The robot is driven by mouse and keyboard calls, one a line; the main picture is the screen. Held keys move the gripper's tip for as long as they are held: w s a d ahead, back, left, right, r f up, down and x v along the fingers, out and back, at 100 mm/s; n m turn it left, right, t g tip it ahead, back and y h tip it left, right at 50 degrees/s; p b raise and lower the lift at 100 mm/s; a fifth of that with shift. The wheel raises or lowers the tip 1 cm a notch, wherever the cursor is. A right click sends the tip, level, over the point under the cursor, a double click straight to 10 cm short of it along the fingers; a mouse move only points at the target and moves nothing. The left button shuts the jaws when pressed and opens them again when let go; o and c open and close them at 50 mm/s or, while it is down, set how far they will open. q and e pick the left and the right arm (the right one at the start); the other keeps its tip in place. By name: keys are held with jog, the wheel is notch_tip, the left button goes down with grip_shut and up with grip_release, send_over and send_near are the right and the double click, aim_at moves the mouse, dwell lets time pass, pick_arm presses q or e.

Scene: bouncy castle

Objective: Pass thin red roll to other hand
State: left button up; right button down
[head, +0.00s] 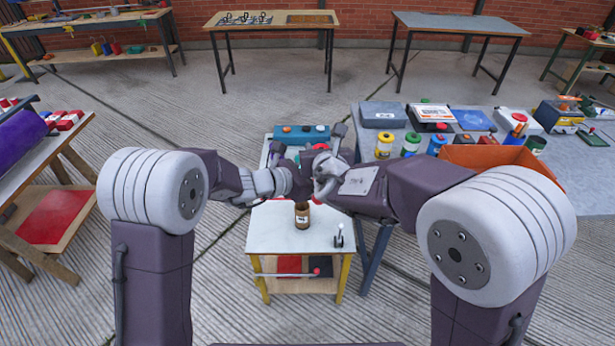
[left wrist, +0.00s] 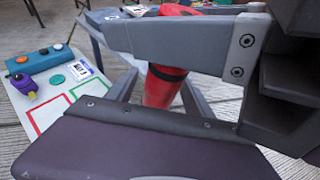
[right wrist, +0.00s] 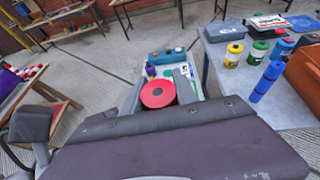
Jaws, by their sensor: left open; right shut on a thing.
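The thin red roll (left wrist: 165,88) is held by my right gripper (head: 325,165), and its round red end (right wrist: 158,94) faces the right wrist camera. In the head view only a little red (head: 320,147) shows, as the arms hide most of it. In the left wrist view a grey finger of the right gripper (left wrist: 190,45) crosses the roll. My left gripper (head: 290,172) is open close to the right one; its fingers stand on either side of the roll. Whether they touch it I cannot tell.
Below is a small white-topped table (head: 270,238) with a brown labelled can (head: 302,215). A blue box with knobs (head: 301,134) lies beyond the grippers. The grey table (head: 400,165) at right carries jars and an orange bin (head: 505,160). Open concrete floor lies behind.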

pick_arm(q)
jog(key=shift+w+d+f, duration=0.25)
jog(key=shift+w+d, duration=0.15)
jog(key=shift+d, duration=0.15)
grip_shut()
pick_arm(e)
jog(key=c, duration=0.9)
grip_release()
jog(key=shift+s+r, duration=0.1)
